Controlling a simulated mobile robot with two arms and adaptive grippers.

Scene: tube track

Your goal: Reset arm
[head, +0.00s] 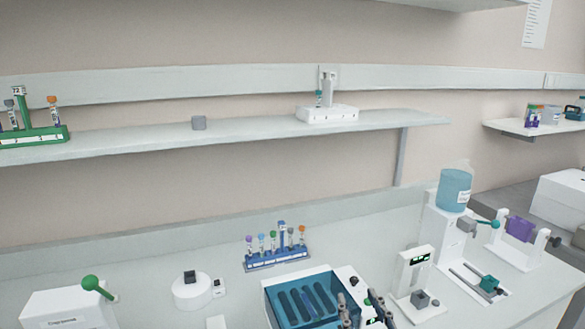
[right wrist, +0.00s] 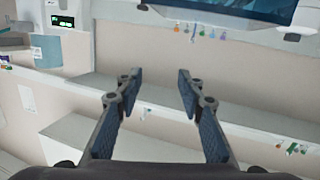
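My right gripper (head: 358,303) shows at the bottom edge of the head view, in front of the right side of a blue slotted tray machine (head: 272,298). In the right wrist view my right gripper (right wrist: 160,82) has its two dark fingers spread, with an empty gap between them. Nothing is held. My left gripper is not in the head view.
A blue tube rack (head: 278,262) with several tubes stands behind the machine. A white device with a display (head: 414,268) and a bottle (head: 454,190) stand to the right. A shelf (head: 250,128) holds a green rack (head: 36,136) and a white stand (head: 328,114).

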